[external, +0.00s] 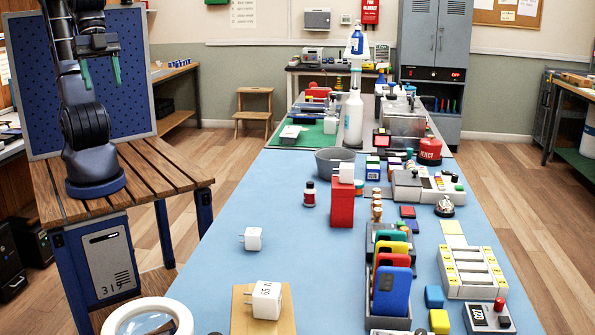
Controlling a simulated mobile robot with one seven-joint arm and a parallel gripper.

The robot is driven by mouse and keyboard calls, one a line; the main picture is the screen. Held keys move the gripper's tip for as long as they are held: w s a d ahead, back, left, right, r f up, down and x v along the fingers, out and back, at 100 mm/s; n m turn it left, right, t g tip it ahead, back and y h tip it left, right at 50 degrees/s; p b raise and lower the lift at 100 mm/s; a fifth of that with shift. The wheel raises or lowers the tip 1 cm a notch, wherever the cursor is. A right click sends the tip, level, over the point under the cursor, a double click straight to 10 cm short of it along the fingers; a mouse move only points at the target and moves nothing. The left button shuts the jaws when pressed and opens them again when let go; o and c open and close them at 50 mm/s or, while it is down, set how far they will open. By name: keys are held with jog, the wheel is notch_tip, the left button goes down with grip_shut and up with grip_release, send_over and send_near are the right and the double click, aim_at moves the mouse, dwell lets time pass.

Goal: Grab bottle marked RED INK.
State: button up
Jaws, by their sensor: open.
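My gripper (101,74) is at the upper left, raised above my wooden-topped base and far from the bottle. Its two green fingers point down, apart and empty.
The red box (342,203) with a white charger on top stands close right of the bottle. A grey bowl (333,161) is behind. A white charger (252,239) sits nearer the front. Colored phones (391,290) stand in a rack. The table's left side is mostly clear.

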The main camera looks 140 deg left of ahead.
jog(key=w+a+f+n+g, duration=0.1)
jog(key=w+a+n, duration=0.3)
jog(key=w+a, duration=0.65)
jog(key=n+g, duration=0.3)
jog(key=n, duration=0.8)
send_over(310, 182)
jog(key=f, duration=2.6)
jog(key=shift+a, duration=0.25)
jog(key=shift+s+a+f, duration=0.1)
jog(key=shift+s+f, duration=0.05)
jog(key=shift+f, duration=0.35)
notch_tip(310, 182, down, 5)
jog(key=shift+r, duration=0.1)
jog(key=shift+w+d+f, duration=0.15)
jog(key=shift+d+f, duration=0.05)
jog(key=shift+f, duration=1.15)
jog(key=shift+w+d+f, duration=0.1)
jog(key=shift+d+f, duration=0.1)
jog(key=shift+f, duration=1.1)
jog(key=shift+c, duration=0.2)
